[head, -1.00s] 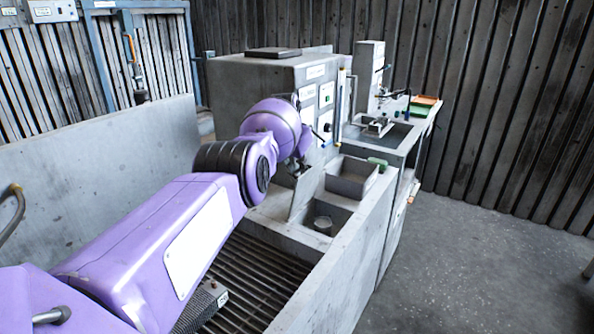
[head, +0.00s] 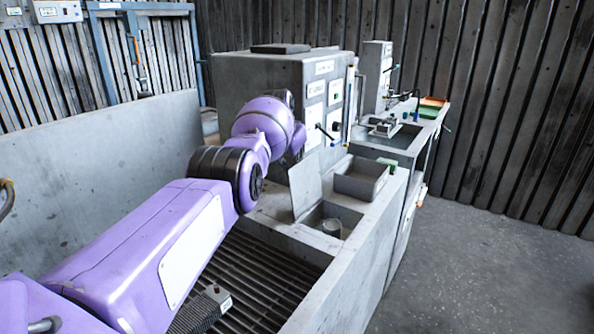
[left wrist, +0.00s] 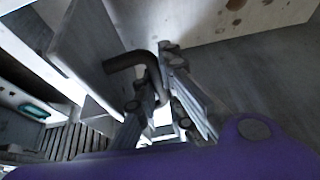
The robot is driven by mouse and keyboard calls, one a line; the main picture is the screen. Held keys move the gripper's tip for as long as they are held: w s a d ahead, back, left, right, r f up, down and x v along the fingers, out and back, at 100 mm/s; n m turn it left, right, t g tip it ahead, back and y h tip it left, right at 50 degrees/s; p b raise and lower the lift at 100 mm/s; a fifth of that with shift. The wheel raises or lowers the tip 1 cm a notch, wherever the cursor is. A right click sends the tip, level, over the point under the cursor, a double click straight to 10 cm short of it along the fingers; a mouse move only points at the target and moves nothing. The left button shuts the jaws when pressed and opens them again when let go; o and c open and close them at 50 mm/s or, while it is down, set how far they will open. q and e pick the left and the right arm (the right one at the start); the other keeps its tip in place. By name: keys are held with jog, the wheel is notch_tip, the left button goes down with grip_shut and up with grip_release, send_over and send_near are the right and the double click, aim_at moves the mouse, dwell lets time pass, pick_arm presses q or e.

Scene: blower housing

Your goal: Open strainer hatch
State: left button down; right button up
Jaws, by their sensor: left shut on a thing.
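The strainer hatch (head: 307,183) is a flat grey plate standing raised at the left edge of an open well (head: 345,213) in the grey bench. A small grey cup-shaped part (head: 332,227) sits in the well. In the left wrist view the plate (left wrist: 92,40) carries a dark bent handle (left wrist: 128,62). My left gripper (left wrist: 155,78) is shut on this handle, which runs between its fingers. In the head view the fingers are hidden around the hatch and my purple wrist. My right gripper is in neither view.
A slatted grate (head: 262,275) fills the front of the bench. A grey cabinet (head: 285,85) with a dark lever rises behind. Open floor lies at right.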

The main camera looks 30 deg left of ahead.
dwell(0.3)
pick_arm(q)
jog(key=c, duration=2.1)
grip_release()
jog(key=shift+a, duration=0.1)
jog(key=shift+r, duration=0.1)
jog(key=v, duration=1.2)
